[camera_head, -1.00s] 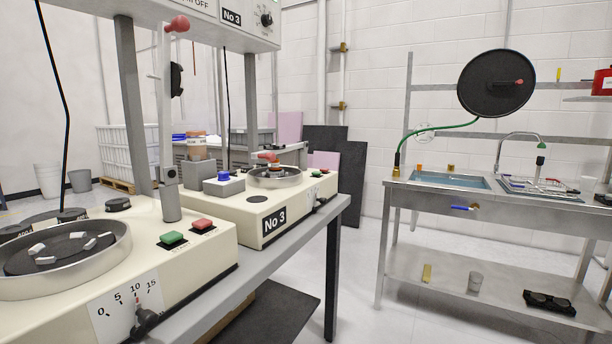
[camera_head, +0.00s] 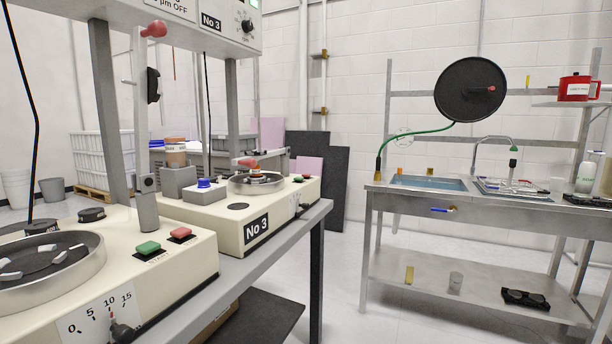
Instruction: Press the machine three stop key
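The nearer machine has a larger green key (camera_head: 148,248) marked START and a red key (camera_head: 181,233). Neither of my grippers shows in the head view.
A grey post with a red knob (camera_head: 154,29) rises beside the nearer machine. A metal sink table (camera_head: 440,205) stands at right, with a black disc (camera_head: 470,90) above it. Open floor lies between bench and sink table. A dark mat (camera_head: 262,318) lies under the bench.

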